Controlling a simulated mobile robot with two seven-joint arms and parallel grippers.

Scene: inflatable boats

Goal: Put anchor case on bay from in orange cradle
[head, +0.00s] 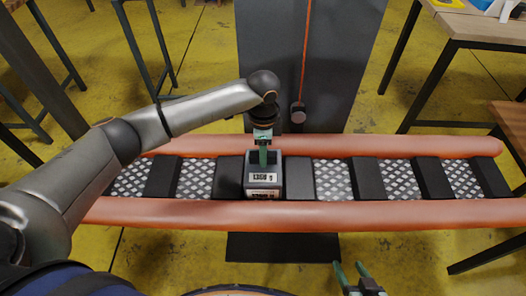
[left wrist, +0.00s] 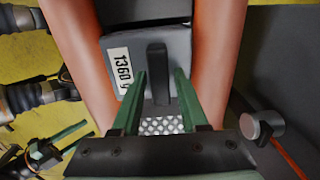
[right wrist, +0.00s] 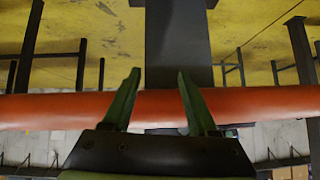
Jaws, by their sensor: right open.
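The anchor case (head: 264,185) is a grey box with a white label, standing in the orange cradle (head: 400,146) between dark dividers. In the left wrist view the case (left wrist: 182,45) shows its label and a black upright handle (left wrist: 157,72). My left gripper (head: 263,156) points down at the top of the case. Its fingers (left wrist: 160,80) stand on either side of the handle, apart, with visible gaps. My right gripper (head: 350,268) is open and empty at the front, below the cradle's near tube; its open fingers (right wrist: 155,78) also show in the right wrist view.
Patterned bays (head: 333,180) and black dividers (head: 369,178) run along the cradle, with empty bays left and right of the case. Wooden tables (head: 480,27) stand at the right.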

